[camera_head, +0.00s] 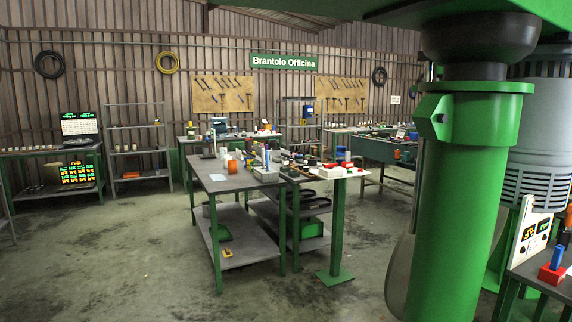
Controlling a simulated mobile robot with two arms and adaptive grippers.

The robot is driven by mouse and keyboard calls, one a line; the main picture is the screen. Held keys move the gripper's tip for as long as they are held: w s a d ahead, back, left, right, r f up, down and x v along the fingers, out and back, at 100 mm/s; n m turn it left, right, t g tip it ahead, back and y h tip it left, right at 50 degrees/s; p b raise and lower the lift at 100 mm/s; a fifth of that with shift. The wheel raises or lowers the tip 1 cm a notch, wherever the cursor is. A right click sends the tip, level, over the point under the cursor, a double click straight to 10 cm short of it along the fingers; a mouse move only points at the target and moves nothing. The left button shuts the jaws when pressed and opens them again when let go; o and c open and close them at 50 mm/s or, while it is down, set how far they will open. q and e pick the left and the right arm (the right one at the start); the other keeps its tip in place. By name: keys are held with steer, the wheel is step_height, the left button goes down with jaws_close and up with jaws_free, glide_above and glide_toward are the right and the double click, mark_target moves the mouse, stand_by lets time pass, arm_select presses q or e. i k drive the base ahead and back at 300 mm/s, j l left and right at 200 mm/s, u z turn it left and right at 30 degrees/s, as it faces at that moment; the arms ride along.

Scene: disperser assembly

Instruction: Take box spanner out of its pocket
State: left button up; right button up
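I cannot make out the box spanner or its pocket in the head view; the small items on the tables are too far away to tell apart. Neither of my grippers shows in this view. A workbench (237,183) stands in the middle of the room with several small items at its back end.
A large green column (462,190) fills the right foreground, with a ribbed grey housing (540,130) behind it. A red block (551,274) with a blue part sits on a table at lower right. Grey shelves (138,128) stand at the back left. The left floor is open.

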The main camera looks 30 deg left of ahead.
mark_target(285, 162)
steer(key=i+j+u, duration=1.35)
steer(key=i+u, duration=0.35)
steer(key=i+z, duration=0.3)
steer(key=i, duration=0.3)
steer(key=i+z, duration=0.3)
steer(key=i, duration=0.35)
steer(key=i+j+z, duration=0.3)
steer(key=i, duration=0.25)
steer(key=i+l+z, duration=0.2)
steer(key=i+z, duration=0.25)
steer(key=i, duration=0.4)
steer(key=i+j+z, duration=0.15)
steer(key=i+z, duration=0.35)
steer(key=i, duration=0.35)
